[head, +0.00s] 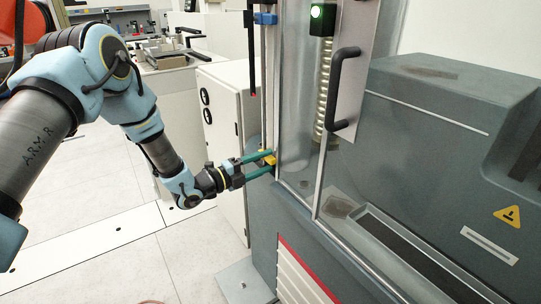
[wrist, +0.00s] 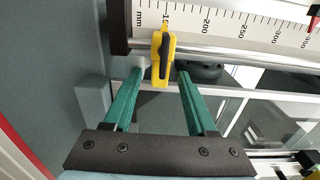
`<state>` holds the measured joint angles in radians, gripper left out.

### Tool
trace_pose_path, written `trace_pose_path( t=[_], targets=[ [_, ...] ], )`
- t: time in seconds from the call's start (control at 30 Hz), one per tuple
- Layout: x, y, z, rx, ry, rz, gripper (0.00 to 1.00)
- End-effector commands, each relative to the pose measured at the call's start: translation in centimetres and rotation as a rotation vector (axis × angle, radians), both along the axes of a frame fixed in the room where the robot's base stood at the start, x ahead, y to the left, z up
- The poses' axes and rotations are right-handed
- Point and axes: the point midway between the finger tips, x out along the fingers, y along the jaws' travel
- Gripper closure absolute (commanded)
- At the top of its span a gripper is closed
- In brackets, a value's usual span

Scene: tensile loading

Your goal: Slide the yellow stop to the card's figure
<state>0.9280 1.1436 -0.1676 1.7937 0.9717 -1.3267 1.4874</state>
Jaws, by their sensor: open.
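The yellow stop (wrist: 171,58) sits on a metal rail beside a white mm scale (wrist: 232,22) in the wrist view. It has a dark lever or slot in its middle. It is near the low end of the scale, by a label starting with 1 that is partly hidden; 200, 250 and 300 lie to the right. My gripper (wrist: 160,72) is open, its green fingers on either side of the stop, with gaps showing. In the head view my gripper (head: 271,163) is at the yellow stop (head: 267,156), low on the upright rail. No readable card shows.
A clear guard door with a black handle (head: 341,88) stands just right of the rail. A green lamp (head: 317,12) is above. A blue piece (head: 265,18) is higher on the rail. A white cabinet (head: 226,125) stands behind my gripper. Floor at left is open.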

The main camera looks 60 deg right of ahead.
Motion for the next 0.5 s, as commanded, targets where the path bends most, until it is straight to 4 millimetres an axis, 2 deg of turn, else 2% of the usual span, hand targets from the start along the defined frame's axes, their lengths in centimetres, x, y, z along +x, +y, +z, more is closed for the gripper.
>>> trace_pose_path(
  t=[0.2, 0.5],
  targets=[
    [-0.8, -2.1, 0.1, -0.001, 0.0, -0.001, 0.43],
    [-0.9, -2.5, 0.0, 0.001, 0.001, 0.001, 0.43]
  ],
)
